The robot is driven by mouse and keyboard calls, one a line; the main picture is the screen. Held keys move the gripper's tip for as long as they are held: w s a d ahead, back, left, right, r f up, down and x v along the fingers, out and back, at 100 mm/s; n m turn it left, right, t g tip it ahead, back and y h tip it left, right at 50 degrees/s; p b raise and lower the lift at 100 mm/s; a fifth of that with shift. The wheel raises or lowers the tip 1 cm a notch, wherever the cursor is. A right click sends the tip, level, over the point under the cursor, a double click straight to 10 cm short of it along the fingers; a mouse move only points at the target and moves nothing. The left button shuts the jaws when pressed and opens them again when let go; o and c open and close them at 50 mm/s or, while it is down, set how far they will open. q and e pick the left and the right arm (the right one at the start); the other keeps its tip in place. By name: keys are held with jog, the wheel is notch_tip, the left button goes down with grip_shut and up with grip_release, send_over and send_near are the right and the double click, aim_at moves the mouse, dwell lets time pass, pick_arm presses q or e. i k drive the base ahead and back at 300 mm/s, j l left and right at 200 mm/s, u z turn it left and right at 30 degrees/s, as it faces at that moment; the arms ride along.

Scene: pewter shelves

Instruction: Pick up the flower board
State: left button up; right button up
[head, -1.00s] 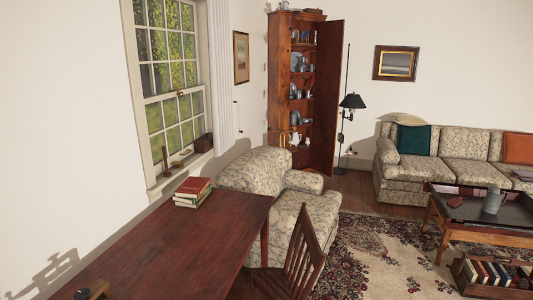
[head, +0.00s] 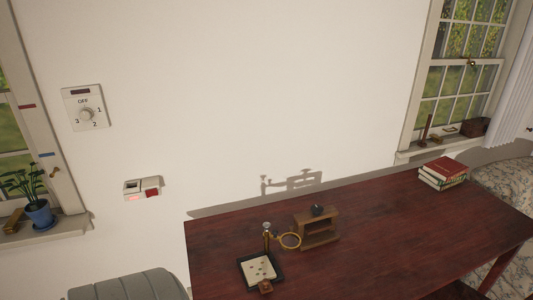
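A small dark-framed board (head: 245,276) with a pale face and several small dark marks lies on the near left part of the red-brown desk (head: 400,220) in the head view. It may be the flower board, but the marks are too small to tell as flowers. A small brown block sits at its front edge, and a stand with a brass ring (head: 290,241) is at its back edge. Neither of my grippers is in view.
A small wooden rack (head: 318,232) with a dark round object on top stands right of the board. Red books (head: 443,171) lie at the desk's far right. The middle of the desk is clear. A grey rounded seat back (head: 128,286) is at lower left.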

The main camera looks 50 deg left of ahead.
aim_at(259, 271)
jog(key=u, duration=1.7)
